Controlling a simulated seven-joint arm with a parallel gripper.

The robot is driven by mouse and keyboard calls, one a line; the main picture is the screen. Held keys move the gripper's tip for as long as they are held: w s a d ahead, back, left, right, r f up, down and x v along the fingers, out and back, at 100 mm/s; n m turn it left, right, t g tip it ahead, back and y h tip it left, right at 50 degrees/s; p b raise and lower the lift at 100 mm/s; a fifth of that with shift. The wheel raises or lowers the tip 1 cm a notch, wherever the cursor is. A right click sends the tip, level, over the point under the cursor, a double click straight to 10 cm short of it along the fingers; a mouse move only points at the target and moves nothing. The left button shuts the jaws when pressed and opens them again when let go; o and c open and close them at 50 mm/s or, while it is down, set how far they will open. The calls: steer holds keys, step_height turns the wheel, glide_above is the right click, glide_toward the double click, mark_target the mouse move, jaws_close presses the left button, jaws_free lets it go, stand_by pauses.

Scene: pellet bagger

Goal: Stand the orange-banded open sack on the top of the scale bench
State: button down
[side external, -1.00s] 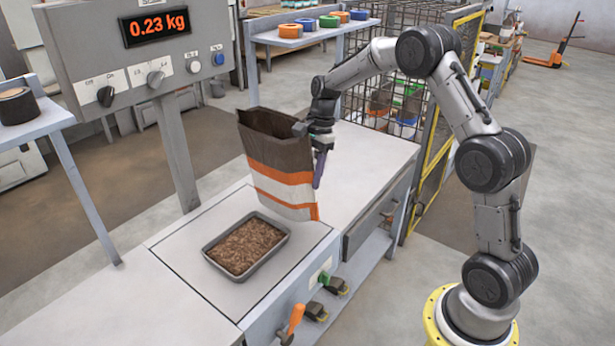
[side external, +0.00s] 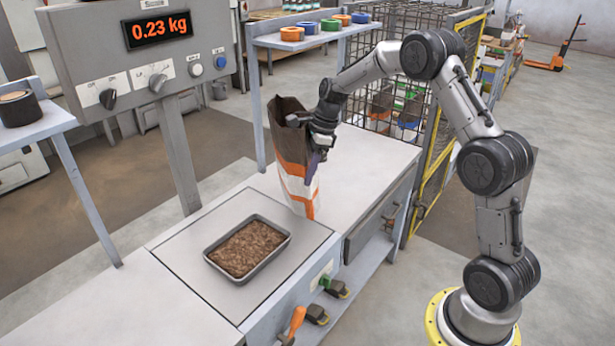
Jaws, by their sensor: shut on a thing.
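The orange-banded open sack (side external: 292,163) is brown at the top with orange and white bands below, upright, with its open mouth up. My gripper (side external: 317,153) is shut on its right side, near the upper part. The sack's lower end is over the scale bench top (side external: 362,160), just behind the scale plate; I cannot tell whether it touches the surface. My gripper hides part of the sack's right side.
A grey tray of brown pellets (side external: 247,248) sits on the scale plate (side external: 185,262). The display panel (side external: 160,50) reads 0.23 kg. A shelf with tape rolls (side external: 312,36) stands behind the sack. The bench right of the sack is clear.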

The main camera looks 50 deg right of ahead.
steer(key=w+d+m+h, duration=0.1)
steer(key=d+m, duration=0.2)
steer(key=w+d+m+t+h, duration=0.1)
steer(key=w+d+m, duration=0.1)
steer(key=m, duration=0.2)
steer(key=w+d+m+t, duration=0.1)
steer(key=w+d+m, duration=0.1)
steer(key=d+m, duration=0.1)
steer(key=shift+d+f+m+h, duration=0.15)
steer(key=shift+d+m+h, duration=0.2)
steer(key=shift+m, duration=0.35)
steer(key=shift+f, duration=2.9)
steer(key=shift+c, duration=1.8)
jaws_free()
steer(key=shift+s, duration=0.1)
